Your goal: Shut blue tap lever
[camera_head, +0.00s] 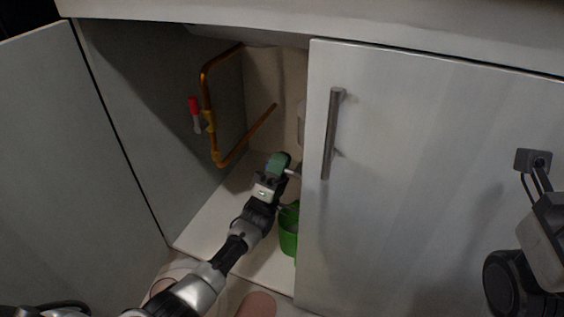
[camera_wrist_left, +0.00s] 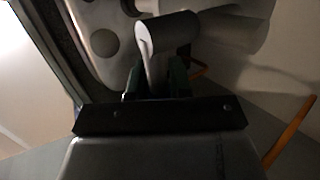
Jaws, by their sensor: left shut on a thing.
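My left gripper (camera_head: 281,165) reaches into the open cabinet, beside the edge of the right door. In the left wrist view its green fingers (camera_wrist_left: 157,82) are shut on a thin pale lever-like piece (camera_wrist_left: 150,62). This piece joins a grey cylinder (camera_wrist_left: 172,32) just ahead of the fingers. No blue shows on it in this dim light, so I cannot tell its colour. In the head view the right door and the gripper hide most of this spot. My right gripper (camera_head: 538,172) is at the right edge, in front of the right door; its opening is unclear.
A copper pipe (camera_head: 207,90) with a red tap lever (camera_head: 194,105) runs along the cabinet's left wall. A green bucket (camera_head: 288,235) stands below my left gripper, partly behind the right door (camera_head: 420,190). The left door (camera_head: 70,180) stands open. The cabinet floor's left side is clear.

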